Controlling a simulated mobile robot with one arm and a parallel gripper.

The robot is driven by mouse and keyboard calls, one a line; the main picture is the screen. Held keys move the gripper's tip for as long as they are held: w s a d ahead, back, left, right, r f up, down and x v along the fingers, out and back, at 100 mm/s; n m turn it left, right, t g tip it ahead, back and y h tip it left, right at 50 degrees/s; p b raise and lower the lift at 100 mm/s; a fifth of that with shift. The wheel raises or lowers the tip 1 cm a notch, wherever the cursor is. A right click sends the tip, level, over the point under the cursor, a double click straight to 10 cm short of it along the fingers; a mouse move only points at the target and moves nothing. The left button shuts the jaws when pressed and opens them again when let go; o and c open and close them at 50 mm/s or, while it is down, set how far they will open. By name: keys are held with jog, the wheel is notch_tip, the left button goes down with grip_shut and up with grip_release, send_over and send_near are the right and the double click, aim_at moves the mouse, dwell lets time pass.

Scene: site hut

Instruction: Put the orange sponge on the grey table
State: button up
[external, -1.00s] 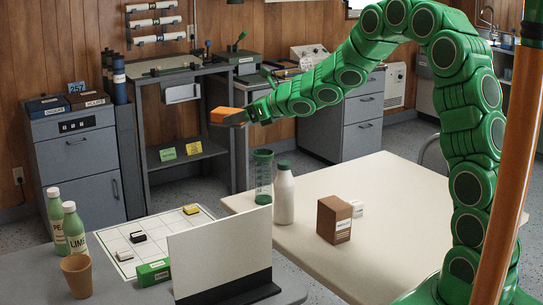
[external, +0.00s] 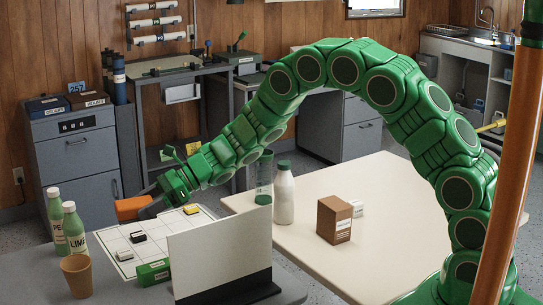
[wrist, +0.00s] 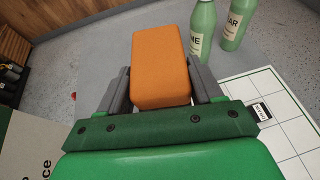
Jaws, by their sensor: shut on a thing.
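The orange sponge (external: 132,207) is held in my gripper (external: 150,203), above the far part of the grey table (external: 50,276) in the external view. In the wrist view the sponge (wrist: 160,65) sits between the two grey fingers of my gripper (wrist: 160,90), which are shut on its sides. The sponge appears to be in the air; its exact height above the table is hard to tell. Part of the table top shows behind the sponge in the wrist view.
On the grey table stand two green bottles (external: 74,228), a brown cup (external: 76,277), a white grid board (external: 118,247) with small boxes, a green box (external: 153,272) and a white upright panel (external: 220,255). A cream table (external: 300,245) with a white bottle (external: 284,197) adjoins at right.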

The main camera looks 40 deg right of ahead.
jog(key=s+a+f+n+g, duration=0.3)
jog(key=s+a+f+g, duration=0.15)
jog(key=s+a, duration=0.35)
jog(key=s+a+f+n+g, duration=0.3)
jog(key=s+a+f, duration=0.35)
jog(key=s, duration=0.45)
jog(key=shift+h, duration=0.3)
jog(key=shift+w+f, duration=0.15)
jog(key=shift+f, duration=2.8)
jog(key=shift+f+n, duration=0.3)
jog(key=shift+f, duration=0.3)
jog(key=o, duration=1.2)
